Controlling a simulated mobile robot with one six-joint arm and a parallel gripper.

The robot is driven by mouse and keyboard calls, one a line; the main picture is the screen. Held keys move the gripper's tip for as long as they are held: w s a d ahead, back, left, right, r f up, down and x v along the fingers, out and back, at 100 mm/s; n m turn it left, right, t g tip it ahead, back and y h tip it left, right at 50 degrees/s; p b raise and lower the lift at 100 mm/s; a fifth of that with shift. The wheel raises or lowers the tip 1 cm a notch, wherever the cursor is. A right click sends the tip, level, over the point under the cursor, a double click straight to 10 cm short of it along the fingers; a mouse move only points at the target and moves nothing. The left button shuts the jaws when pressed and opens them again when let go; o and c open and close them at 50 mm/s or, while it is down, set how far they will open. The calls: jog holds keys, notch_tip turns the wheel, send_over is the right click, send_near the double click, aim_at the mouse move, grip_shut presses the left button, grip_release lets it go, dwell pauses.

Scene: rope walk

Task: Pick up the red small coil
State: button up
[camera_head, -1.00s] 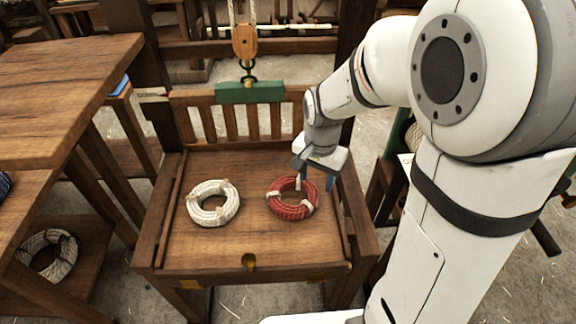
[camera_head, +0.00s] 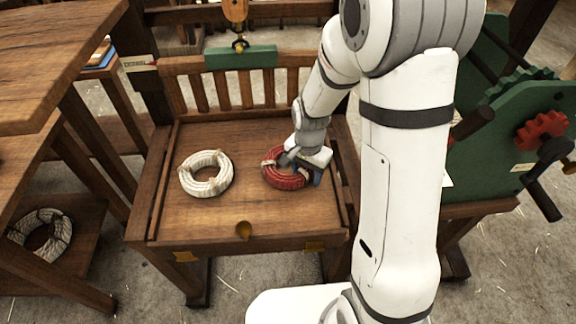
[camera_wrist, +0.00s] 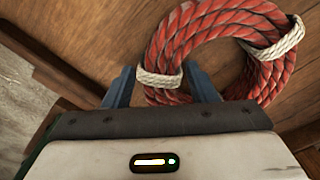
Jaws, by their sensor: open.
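The red small coil (camera_head: 283,178) lies flat on the right half of the wooden tray-like seat (camera_head: 240,211). It is tied with pale bindings, and my gripper hides part of its right side in the head view. In the wrist view the red coil (camera_wrist: 165,52) fills the upper right. My gripper (camera_wrist: 163,84) is open, with its two blue fingers on either side of a bound section of the coil's near edge. I cannot tell whether the fingers touch the rope. In the head view my gripper (camera_head: 305,172) is low over the coil's right side.
A white coil (camera_head: 206,174) lies on the same seat, left of the red one, with bare wood between them. A slatted back with a green block (camera_head: 241,55) stands behind. A wooden table (camera_head: 60,60) is at left, a green machine (camera_head: 490,150) at right.

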jog(key=shift+c, duration=0.4)
grip_shut()
